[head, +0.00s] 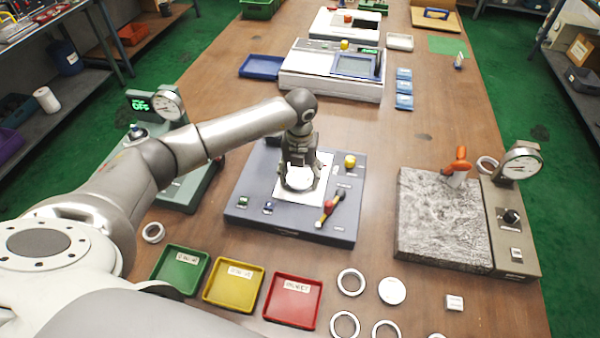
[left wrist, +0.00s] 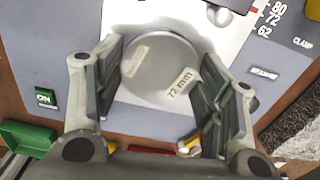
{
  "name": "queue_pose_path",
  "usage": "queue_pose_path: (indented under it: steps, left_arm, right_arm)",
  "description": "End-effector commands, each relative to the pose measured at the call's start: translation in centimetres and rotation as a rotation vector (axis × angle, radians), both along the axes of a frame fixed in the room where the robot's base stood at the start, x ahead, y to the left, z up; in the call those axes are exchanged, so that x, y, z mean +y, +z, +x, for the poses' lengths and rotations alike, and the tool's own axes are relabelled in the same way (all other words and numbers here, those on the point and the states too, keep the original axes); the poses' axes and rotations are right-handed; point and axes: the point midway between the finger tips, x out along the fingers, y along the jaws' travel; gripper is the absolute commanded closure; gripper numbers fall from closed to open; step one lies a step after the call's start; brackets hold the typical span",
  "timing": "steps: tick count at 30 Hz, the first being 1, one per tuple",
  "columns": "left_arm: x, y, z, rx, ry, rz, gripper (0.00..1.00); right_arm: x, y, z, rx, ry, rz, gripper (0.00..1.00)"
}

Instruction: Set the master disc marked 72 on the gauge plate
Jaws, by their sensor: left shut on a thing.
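My left gripper (head: 299,172) is over the white plate (head: 283,191) of the grey-blue gauge unit (head: 262,218). It is shut on the silvery master disc (head: 299,181), with a finger on either side of its rim. In the left wrist view the disc (left wrist: 152,72) has a label reading "72 mm", and my left gripper (left wrist: 160,68) spans it. The white gauge plate (left wrist: 122,14) shows behind the disc. I cannot tell whether the disc touches the plate. Scale marks 80, 72 and 62 (left wrist: 270,18) are printed on the unit. My right gripper is not in view.
A red-and-yellow lever (head: 329,208) and a yellow knob (head: 350,160) stand right of the plate. Green (head: 157,276), yellow (head: 208,300) and red (head: 270,316) trays lie in front. Rings (head: 341,290) and a white disc (head: 392,291) lie front right. A granite block (head: 440,220) stands right.

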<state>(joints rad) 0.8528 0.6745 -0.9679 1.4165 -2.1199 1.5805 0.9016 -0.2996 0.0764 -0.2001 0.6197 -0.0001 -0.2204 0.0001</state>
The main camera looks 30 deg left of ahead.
Motion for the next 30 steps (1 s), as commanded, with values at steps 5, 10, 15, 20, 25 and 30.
queue_pose_path:
  steps: [5, 10, 15, 20, 25, 30]
  left_arm:
    - [-0.02, 0.15, 0.08, -0.002, 0.000, 0.000, 0.78]
    - [-0.01, 0.14, 0.08, -0.002, 0.000, 0.000, 0.78]
    - [-0.01, -0.13, 0.08, -0.002, 0.000, 0.000, 0.78]
    - [0.00, -0.24, 0.09, -0.003, 0.000, -0.001, 0.29]
    - [0.00, -0.29, 0.04, -0.001, 0.000, -0.001, 0.12]
    - [0.01, -0.34, 0.02, -0.001, 0.000, 0.000, 0.12]
  right_arm:
    - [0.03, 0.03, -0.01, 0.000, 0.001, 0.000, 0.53]
    - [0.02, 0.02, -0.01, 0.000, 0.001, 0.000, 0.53]
    - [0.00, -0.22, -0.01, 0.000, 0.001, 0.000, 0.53]
    - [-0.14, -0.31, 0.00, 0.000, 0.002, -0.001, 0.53]
    - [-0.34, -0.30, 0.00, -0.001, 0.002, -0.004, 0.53]
    - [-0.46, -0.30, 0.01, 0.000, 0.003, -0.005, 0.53]
